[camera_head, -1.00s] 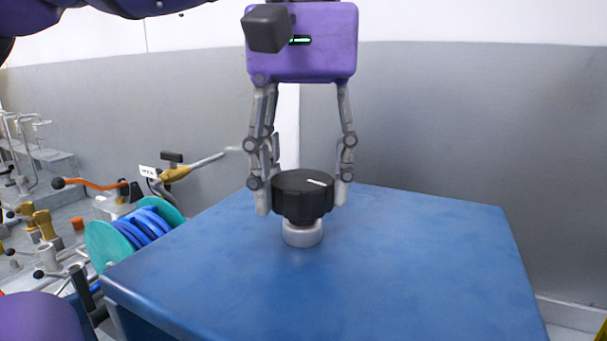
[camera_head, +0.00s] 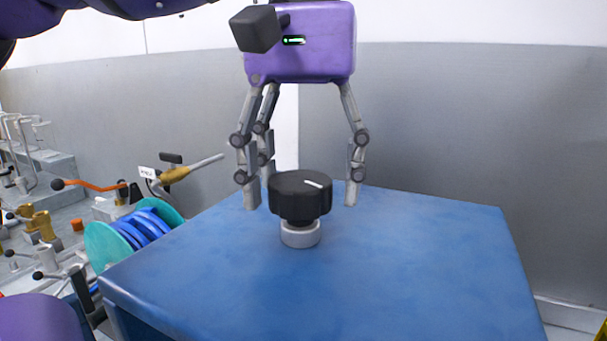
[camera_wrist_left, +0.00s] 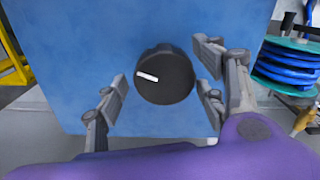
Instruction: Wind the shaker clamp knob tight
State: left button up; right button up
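The black clamp knob (camera_head: 299,194), with a white index mark on top, stands upright on a pale grey collar (camera_head: 300,234) on the blue box top. In the head view its mark points toward the right. My left gripper (camera_head: 301,198) comes down over the knob, open, with fingers on both sides and a visible gap on each. The left wrist view shows the knob (camera_wrist_left: 166,82) between the spread fingers, with its mark pointing left. My right gripper is not seen in either view.
The blue box top (camera_head: 420,260) is otherwise clear. A teal reel with blue hose (camera_head: 140,232) stands to its left. Farther left are benches with levers and yellow valves (camera_head: 40,225). A grey wall (camera_head: 450,120) is behind.

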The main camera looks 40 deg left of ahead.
aim_at(304, 180)
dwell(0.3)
pick_arm(q)
notch_tip(304, 180, up, 12)
dwell(0.5)
dwell(1.2)
